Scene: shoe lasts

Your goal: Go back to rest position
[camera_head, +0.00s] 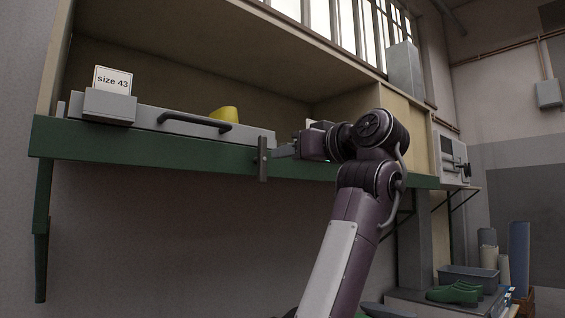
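My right arm rises from the bottom centre and bends left at the shelf. Its gripper (264,157) is in front of the green shelf edge, near the right end of a grey drawer-like box (150,117) with a black handle (195,122). The gripper is seen side-on, and I cannot tell whether its fingers are apart; nothing is visible in it. A yellow object (224,113), possibly a shoe last, shows partly above the box's front. My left gripper is not in view.
A "size 43" card (113,80) stands in a grey holder on the left. The green shelf edge (90,140) runs across at gripper height. At the lower right are green shoes (455,292), a grey bin (468,275) and rolls (519,250). The space below the shelf is free.

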